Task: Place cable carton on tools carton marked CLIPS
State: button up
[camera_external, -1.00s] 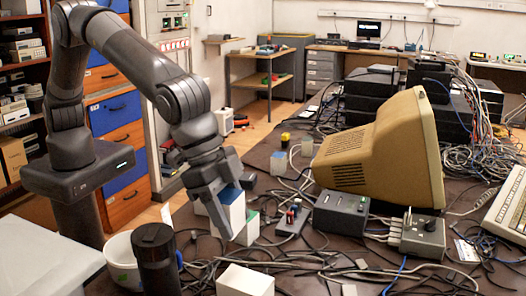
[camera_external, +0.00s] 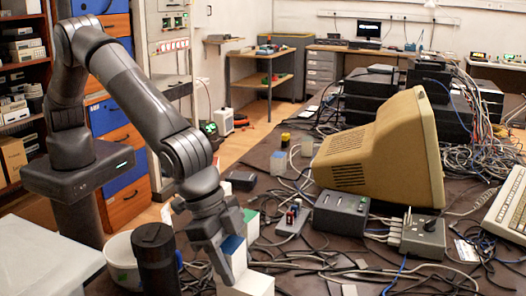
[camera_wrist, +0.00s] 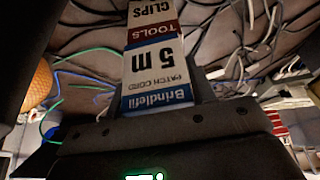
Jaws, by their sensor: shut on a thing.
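The cable carton, labelled Brindlefil patch cord 5 m, shows in the wrist view (camera_wrist: 157,75) with white and blue faces. In the external view its blue top (camera_external: 232,244) shows between the fingers of my gripper (camera_external: 229,252). My gripper is shut on it. The red and white tools carton marked CLIPS (camera_wrist: 152,22) shows just past the cable carton in the wrist view. In the external view a white carton (camera_external: 254,284), likely this one, stands directly under and in front of my gripper. I cannot tell whether the two cartons touch.
A white and green carton (camera_external: 251,225) stands close behind my gripper. A white tub (camera_external: 120,255) and a dark cylinder (camera_external: 155,255) stand to the left. Cables lie all around. A grey box (camera_external: 341,213) and a beige monitor (camera_external: 380,150) stand to the right.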

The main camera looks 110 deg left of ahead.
jog(key=shift+f, duration=0.1)
jog(key=o, duration=1.1)
jog(key=shift+c, duration=0.2)
